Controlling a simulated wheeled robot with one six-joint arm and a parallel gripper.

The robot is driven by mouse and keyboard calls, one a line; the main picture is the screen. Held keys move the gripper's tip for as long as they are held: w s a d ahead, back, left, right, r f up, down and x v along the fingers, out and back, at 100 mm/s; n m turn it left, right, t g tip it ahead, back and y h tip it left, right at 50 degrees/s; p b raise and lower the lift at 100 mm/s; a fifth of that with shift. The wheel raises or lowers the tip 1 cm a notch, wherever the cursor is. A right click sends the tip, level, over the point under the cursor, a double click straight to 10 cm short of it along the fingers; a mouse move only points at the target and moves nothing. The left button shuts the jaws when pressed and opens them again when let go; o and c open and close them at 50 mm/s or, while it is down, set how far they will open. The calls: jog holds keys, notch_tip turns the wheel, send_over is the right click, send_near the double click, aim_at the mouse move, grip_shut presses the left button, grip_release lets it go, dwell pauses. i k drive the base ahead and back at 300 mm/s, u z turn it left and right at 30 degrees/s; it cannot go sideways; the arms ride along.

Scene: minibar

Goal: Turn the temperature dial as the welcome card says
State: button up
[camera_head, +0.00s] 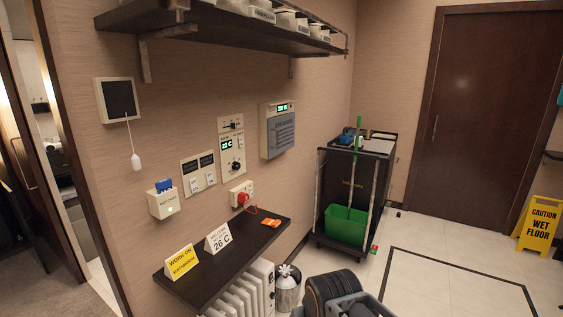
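The temperature dial (236,166) is a black round knob on a white wall panel. Above it a small green display (226,144) seems to read 22 C. The white welcome card (218,239) stands on the dark wall shelf (205,285) and shows 26 C; its smaller print is hard to read. Nothing touches the dial. My gripper cannot be made out in this view; only dark and grey parts, possibly of my arm, show at the bottom edge.
A yellow card (182,262) and a red plug (242,198) are by the shelf. An upper shelf (215,27) overhangs the panels. A white radiator (245,292) stands below. A cart with a green bucket (345,225) is right of the panels.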

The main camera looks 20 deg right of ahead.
aim_at(236, 165)
jog(key=z, duration=0.4)
jog(key=i, duration=0.75)
jog(key=u, duration=0.45)
jog(key=i, duration=0.8)
jog(key=u, duration=0.65)
